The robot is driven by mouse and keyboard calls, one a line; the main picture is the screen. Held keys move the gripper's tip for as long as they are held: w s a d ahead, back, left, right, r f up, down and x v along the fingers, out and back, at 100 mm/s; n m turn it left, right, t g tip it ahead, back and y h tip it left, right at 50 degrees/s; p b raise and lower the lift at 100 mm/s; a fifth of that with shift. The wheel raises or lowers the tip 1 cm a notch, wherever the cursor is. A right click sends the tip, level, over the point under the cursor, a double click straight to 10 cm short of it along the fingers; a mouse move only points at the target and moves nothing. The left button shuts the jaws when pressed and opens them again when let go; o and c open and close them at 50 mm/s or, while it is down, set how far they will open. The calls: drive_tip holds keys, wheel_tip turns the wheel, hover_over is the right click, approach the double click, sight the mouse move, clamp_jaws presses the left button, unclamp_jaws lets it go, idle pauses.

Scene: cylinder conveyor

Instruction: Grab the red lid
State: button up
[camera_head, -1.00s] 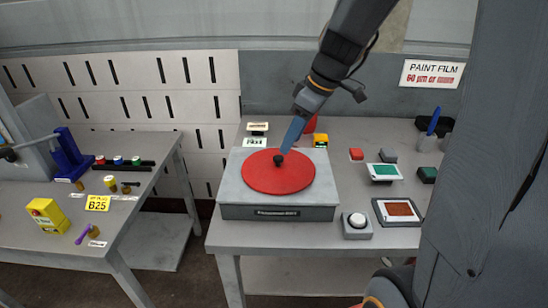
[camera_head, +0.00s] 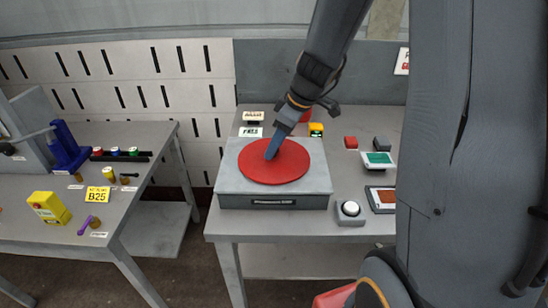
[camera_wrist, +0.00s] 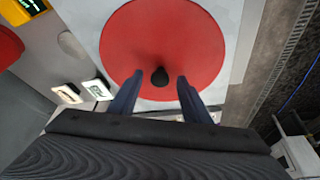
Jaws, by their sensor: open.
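The red lid (camera_head: 288,165) is a flat round disc on top of a grey box-shaped device (camera_head: 230,182) on the right table. In the wrist view the red lid (camera_wrist: 195,40) fills the upper middle, with a dark knob (camera_wrist: 158,77) standing on it. My gripper (camera_head: 270,157) is over the lid in the head view and hides the knob there. In the wrist view my gripper (camera_wrist: 160,77) is open, with one blue finger on each side of the knob. I cannot tell whether the fingers touch it.
A white round button (camera_head: 350,209) stands right of the device. The left table holds a yellow box (camera_head: 48,208) and a blue stand (camera_head: 68,148).

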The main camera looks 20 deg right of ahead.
clamp_jaws()
